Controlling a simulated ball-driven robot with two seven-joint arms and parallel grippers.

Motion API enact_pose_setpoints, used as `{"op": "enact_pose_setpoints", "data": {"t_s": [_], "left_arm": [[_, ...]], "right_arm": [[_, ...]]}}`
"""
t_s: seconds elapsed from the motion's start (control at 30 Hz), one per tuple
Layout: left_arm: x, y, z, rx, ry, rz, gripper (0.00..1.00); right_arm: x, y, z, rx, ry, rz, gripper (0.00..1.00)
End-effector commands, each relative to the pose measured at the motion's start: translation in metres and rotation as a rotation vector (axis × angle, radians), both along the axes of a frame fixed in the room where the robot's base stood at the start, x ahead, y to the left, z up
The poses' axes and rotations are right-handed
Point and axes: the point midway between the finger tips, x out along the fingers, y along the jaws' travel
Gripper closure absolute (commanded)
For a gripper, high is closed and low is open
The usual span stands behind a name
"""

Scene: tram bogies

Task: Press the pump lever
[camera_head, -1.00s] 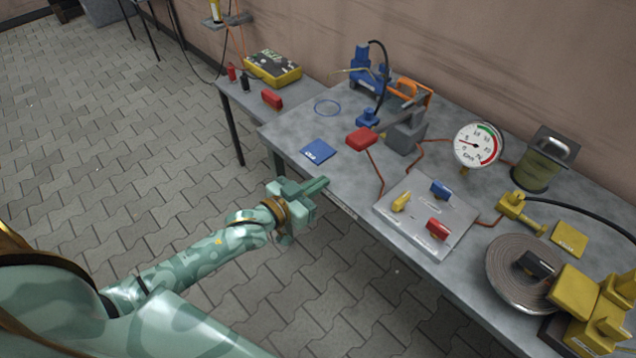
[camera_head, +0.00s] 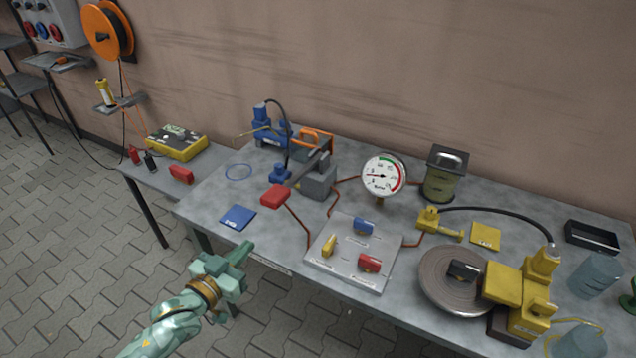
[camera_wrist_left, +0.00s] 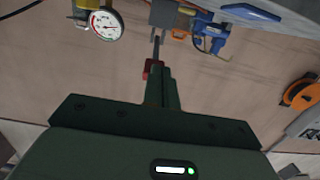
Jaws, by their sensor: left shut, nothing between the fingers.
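The hand pump is a grey block (camera_head: 319,181) on the bench, with a lever that slopes to the left and ends in a red grip (camera_head: 275,196). The red grip also shows in the left wrist view (camera_wrist_left: 153,67), just beyond the fingertips and partly hidden by them. My left gripper (camera_head: 246,250) is shut and empty at the bench's front edge, apart from the grip and nearer to me. In the left wrist view the shut fingers (camera_wrist_left: 158,88) point toward the grip. My right gripper is in neither view.
A blue card (camera_head: 238,217) lies just beyond my left gripper. A valve plate (camera_head: 345,279) with blue, yellow and red handles and a round gauge (camera_head: 384,176) stand right of the lever.

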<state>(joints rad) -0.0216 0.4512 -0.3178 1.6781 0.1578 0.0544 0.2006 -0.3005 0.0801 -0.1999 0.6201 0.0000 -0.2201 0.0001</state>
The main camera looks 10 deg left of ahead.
Motion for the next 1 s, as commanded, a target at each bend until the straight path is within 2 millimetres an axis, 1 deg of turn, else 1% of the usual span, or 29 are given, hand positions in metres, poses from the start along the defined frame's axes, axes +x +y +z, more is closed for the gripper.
{"op": "enact_pose_setpoints", "data": {"t_s": [0.07,0.13,0.17,0.2,0.23,0.3,0.33,0.4,0.47,0.53,0.6,0.7,1.0], "left_arm": [[0.009,0.002,0.023,0.011,-0.032,-0.003,1.00],[0.021,0.002,0.057,0.034,-0.080,-0.026,1.00],[0.026,-0.001,0.077,0.047,-0.104,-0.043,1.00],[0.032,-0.006,0.105,0.071,-0.131,-0.068,1.00],[0.037,-0.009,0.128,0.093,-0.143,-0.089,1.00],[0.045,-0.019,0.176,0.139,-0.111,-0.126,1.00],[0.045,-0.021,0.184,0.150,-0.076,-0.131,1.00],[0.044,-0.024,0.192,0.163,0.007,-0.125,1.00],[0.040,-0.024,0.185,0.162,0.084,-0.105,1.00],[0.034,-0.022,0.171,0.147,0.165,-0.075,1.00],[0.032,-0.019,0.162,0.127,0.223,-0.039,1.00],[0.031,-0.014,0.156,0.105,0.262,-0.004,1.00],[0.032,-0.013,0.156,0.093,0.266,0.001,1.00]], "right_arm": [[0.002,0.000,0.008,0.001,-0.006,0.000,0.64],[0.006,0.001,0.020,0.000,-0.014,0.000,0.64],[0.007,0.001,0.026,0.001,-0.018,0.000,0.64],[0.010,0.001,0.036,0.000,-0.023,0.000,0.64],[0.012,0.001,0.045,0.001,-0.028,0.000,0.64],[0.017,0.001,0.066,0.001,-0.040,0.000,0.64],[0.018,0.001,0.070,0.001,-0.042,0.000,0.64],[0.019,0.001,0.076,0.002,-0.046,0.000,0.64],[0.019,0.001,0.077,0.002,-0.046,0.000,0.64],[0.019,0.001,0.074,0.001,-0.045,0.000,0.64],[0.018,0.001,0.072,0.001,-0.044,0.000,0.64],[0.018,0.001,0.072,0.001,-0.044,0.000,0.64],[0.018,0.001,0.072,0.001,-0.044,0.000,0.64]]}}
